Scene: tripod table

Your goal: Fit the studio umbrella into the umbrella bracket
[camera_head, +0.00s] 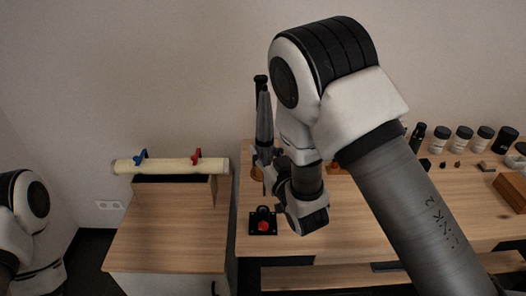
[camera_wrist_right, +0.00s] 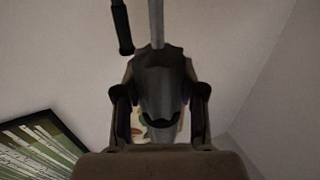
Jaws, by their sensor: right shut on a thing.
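The studio umbrella (camera_head: 265,118) is folded, grey and roughly upright in the head view. My right gripper (camera_head: 264,162) is shut on it above the table. In the right wrist view, the right gripper (camera_wrist_right: 159,105) has a finger on each side of the dark umbrella part (camera_wrist_right: 157,75), and a thin grey shaft runs up from it. The umbrella bracket (camera_head: 263,222), black with a red part, sits on the table below the gripper, apart from the umbrella. My forearm and wrist hide some of the table beside it. My left gripper is out of the head view; only its arm shows at the left edge.
The wooden table (camera_head: 340,228) has several jars (camera_head: 463,138) and small parts at the back right, with a wooden box (camera_head: 511,188) at the right edge. A lower cabinet (camera_head: 165,240) at left carries a cream roll (camera_head: 170,166) with blue and red clamps.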

